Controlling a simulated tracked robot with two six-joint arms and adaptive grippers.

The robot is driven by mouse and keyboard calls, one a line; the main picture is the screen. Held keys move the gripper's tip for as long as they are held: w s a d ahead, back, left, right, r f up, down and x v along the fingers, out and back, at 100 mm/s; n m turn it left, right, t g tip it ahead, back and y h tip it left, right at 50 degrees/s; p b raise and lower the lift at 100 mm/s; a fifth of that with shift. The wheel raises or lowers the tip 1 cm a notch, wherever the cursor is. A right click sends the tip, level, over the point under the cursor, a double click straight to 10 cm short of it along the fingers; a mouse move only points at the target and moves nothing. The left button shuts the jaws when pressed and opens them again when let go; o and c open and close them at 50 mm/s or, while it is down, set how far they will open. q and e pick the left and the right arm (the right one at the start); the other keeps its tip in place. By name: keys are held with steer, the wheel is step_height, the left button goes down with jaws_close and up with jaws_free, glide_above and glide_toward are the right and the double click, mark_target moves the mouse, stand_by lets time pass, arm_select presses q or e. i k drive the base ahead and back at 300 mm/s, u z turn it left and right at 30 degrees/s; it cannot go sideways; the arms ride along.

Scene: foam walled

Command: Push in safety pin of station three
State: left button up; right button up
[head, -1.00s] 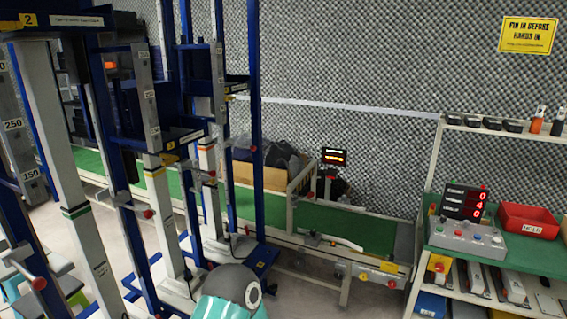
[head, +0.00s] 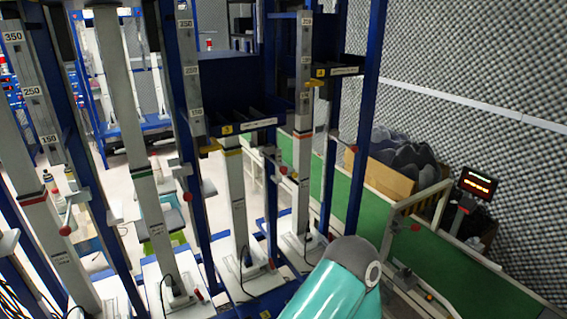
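Tall test columns stand in a row across the head view. A yellow "3" tag (head: 227,129) marks the blue shelf (head: 255,125) of station three. Below it is a white column (head: 237,195) with a yellow band. A red knob (head: 283,170) on a small metal bracket sits below the right end of this shelf and looks like the safety pin. It is too small to tell how far in it is. Neither of my grippers is in view; only a teal arm link of mine shows at the bottom.
Station four (head: 320,72) stands to the right with its own red knob (head: 353,148). Another red knob (head: 187,197) is on the left. A green-topped bench (head: 430,255), a box of grey foam (head: 390,177) and a red display (head: 478,184) are at right.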

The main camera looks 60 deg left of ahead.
mark_target(282, 169)
steer(key=u, duration=0.45)
steer(key=i, duration=1)
steer(key=u, duration=0.85)
steer(key=k, duration=0.75)
steer(key=u, duration=0.2)
steer(key=i, duration=0.85)
steer(key=z, duration=0.1)
